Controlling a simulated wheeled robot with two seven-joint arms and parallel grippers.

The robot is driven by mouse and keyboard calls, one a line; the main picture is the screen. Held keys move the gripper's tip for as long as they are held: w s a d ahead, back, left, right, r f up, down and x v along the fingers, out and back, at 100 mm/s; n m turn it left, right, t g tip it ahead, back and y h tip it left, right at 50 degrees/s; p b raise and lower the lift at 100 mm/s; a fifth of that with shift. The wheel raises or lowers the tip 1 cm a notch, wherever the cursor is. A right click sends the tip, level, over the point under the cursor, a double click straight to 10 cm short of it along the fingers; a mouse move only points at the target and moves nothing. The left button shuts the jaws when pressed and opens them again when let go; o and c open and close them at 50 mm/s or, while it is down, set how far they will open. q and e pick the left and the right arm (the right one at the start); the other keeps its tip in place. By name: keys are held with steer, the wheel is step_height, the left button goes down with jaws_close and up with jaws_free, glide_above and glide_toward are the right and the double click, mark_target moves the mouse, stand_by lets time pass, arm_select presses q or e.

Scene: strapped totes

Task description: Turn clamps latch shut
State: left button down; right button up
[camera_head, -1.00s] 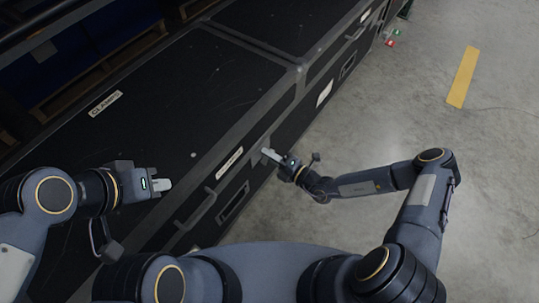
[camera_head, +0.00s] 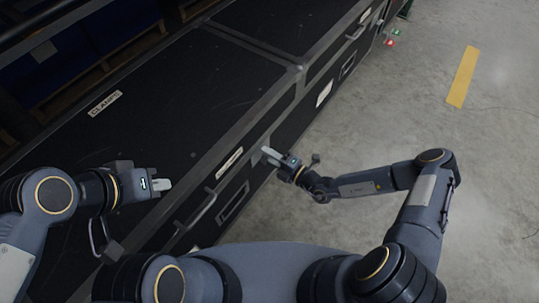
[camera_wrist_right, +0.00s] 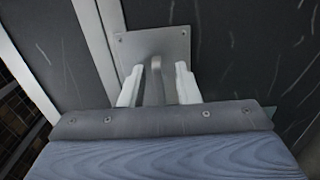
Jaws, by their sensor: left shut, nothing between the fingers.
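The black case labelled CLAMPS (camera_head: 105,103) lies along the left and middle of the head view, with its lid down. In the right wrist view its turn latch (camera_wrist_right: 156,70) is a grey lever on a square metal plate (camera_wrist_right: 172,44) on the case front. My right gripper (camera_head: 270,155) is at the front face near the lid edge. In the wrist view its two pale fingers (camera_wrist_right: 157,88) stand open, one on each side of the lever, with gaps visible. My left gripper (camera_head: 168,184) is shut and empty above the lid.
A second black case (camera_head: 290,25) adjoins at the back. A bar handle (camera_head: 197,212) sticks out from the front face, left of my right gripper. Shelving with blue bins (camera_head: 90,50) stands at the upper left.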

steer(key=p+v, duration=0.1)
steer(key=v, duration=0.6)
steer(key=shift+s+d, duration=0.25)
steer(key=shift+d, duration=0.05)
stand_by(0.3)
steer(key=s+d+r+n+g+h, duration=0.1)
steer(key=s+d+r+n+g, duration=0.15)
steer(key=r+n, duration=0.5)
steer(key=s+d+r+n+g, duration=0.1)
steer(key=s+r+n+g, duration=0.1)
steer(key=r+n+g, duration=0.5)
steer(key=s+d+r+n+h, duration=0.1)
steer(key=s+d+r+n, duration=0.1)
steer(key=r+n, duration=0.6)
steer(key=s+d+r+n+t+h, duration=0.2)
steer(key=s+d+r+n+h, duration=0.25)
steer(key=s+n, duration=0.4)
steer(key=s+d+r+n+t+h, duration=0.3)
steer(key=s+d+r+n+h, duration=0.15)
steer(key=n, duration=0.65)
step_height(320, 180, up, 26)
steer(key=p, duration=2.5)
steer(key=shift+a+p, duration=0.25)
steer(key=shift+p, duration=0.1)
steer(key=shift+s+g, duration=0.15)
steer(key=shift+g, duration=0.1)
